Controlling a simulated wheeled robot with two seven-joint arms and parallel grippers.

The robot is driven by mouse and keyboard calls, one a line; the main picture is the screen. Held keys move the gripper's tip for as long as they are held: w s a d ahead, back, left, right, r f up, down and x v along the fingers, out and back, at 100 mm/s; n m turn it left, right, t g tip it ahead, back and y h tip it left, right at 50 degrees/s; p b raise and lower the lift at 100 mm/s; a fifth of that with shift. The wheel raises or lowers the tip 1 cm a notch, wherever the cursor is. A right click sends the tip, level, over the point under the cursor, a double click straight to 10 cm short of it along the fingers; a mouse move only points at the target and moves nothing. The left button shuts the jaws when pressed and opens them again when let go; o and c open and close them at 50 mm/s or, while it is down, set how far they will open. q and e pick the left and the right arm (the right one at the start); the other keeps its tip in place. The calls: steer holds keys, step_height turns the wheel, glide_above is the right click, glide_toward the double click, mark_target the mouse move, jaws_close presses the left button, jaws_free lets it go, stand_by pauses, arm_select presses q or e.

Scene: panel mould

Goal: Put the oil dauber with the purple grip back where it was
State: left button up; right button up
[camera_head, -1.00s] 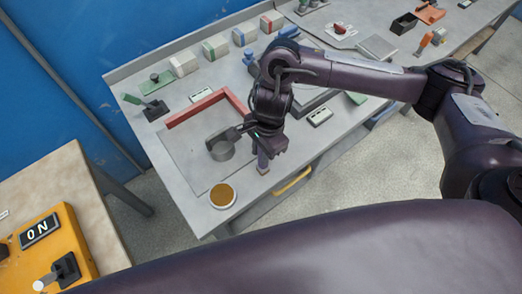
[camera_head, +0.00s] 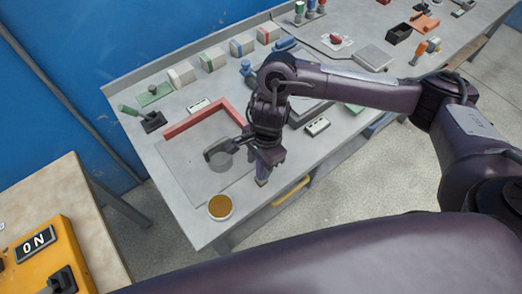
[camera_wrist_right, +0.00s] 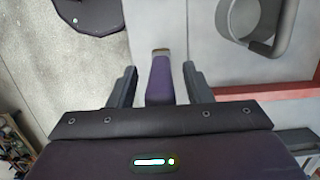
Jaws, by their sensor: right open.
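The oil dauber with the purple grip (camera_wrist_right: 160,82) shows between the fingers of my right gripper (camera_wrist_right: 160,70) in the right wrist view. Its pale brownish end points away from the palm. The fingers stand apart, with a gap on each side of the grip. In the head view the dauber (camera_head: 262,177) shows under my right gripper (camera_head: 268,163), near the front edge of the bench (camera_head: 240,215). Its lower end is at or close to the bench top; I cannot tell whether it touches. My left gripper is not in view.
A round amber-filled dish (camera_head: 220,207) is at the front corner. Coloured boxes (camera_head: 212,60) line the back. An orange switch box (camera_head: 45,250) is lower left.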

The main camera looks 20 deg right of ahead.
steer(key=r, duration=0.4)
steer(key=d+r, duration=0.1)
steer(key=r, duration=0.7)
steer(key=shift+w+d, duration=0.3)
steer(key=shift+d, duration=0.1)
